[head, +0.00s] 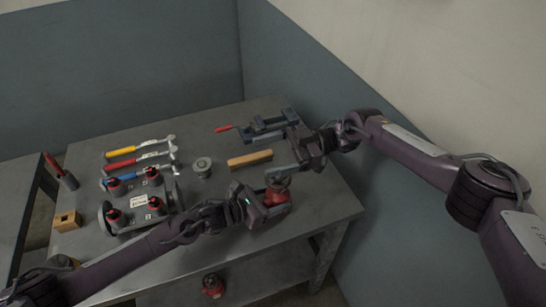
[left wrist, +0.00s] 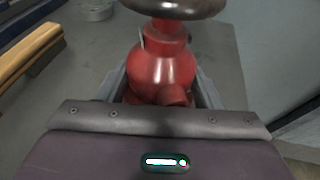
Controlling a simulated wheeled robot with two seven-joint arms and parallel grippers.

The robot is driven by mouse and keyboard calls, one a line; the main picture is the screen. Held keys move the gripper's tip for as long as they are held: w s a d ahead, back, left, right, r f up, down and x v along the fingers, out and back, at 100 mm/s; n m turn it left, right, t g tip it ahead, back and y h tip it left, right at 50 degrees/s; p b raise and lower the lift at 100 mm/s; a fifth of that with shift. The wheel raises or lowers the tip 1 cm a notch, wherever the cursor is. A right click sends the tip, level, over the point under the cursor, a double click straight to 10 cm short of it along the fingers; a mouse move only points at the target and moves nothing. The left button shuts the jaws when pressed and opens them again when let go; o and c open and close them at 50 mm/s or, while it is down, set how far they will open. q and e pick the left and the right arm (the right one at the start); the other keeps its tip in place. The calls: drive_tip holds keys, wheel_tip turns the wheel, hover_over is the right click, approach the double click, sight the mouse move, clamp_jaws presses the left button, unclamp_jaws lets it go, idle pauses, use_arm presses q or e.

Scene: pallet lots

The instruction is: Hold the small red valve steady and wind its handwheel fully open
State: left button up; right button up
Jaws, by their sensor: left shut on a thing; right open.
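The small red valve (head: 277,196) stands upright near the right side of the metal table. Its dark round handwheel (left wrist: 175,5) is on top and partly cut off in the left wrist view. My left gripper (head: 268,203) is shut on the red body of the valve (left wrist: 160,75), one finger on each side. My right gripper (head: 285,170) is open at the handwheel, just above the valve. In the head view the right gripper hides part of the handwheel, so I cannot tell whether its fingers touch the rim.
A blue vise (head: 265,130) stands at the back right. Several wrenches (head: 140,150) and a manifold with red knobs (head: 138,201) are at left. Another red valve (head: 213,285) sits below the tabletop.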

drive_tip(key=w+a+r+t+y, duration=0.1)
drive_tip(key=a+r+t+y, duration=0.15)
drive_tip(key=a+r, duration=0.35)
drive_tip(key=m+t+h, duration=0.9)
drive_tip(key=m+t, duration=0.5)
drive_tip(key=t, duration=0.7)
hover_over(278, 177)
drive_tip(key=s, duration=0.3)
drive_tip(key=f, duration=0.9)
drive_tip(key=shift+w+d+f, duration=0.1)
drive_tip(key=shift+w+f, duration=0.15)
drive_tip(key=shift+f, duration=0.05)
drive_tip(key=s+d+f+m+h, duration=0.4)
drive_tip(key=s+f+h, duration=0.15)
drive_tip(key=s, duration=0.35)
drive_tip(key=shift+y, duration=0.4)
drive_tip(key=x, duration=1.2)
drive_tip(key=shift+a+f, duration=0.25)
drive_tip(key=shift+f, duration=0.05)
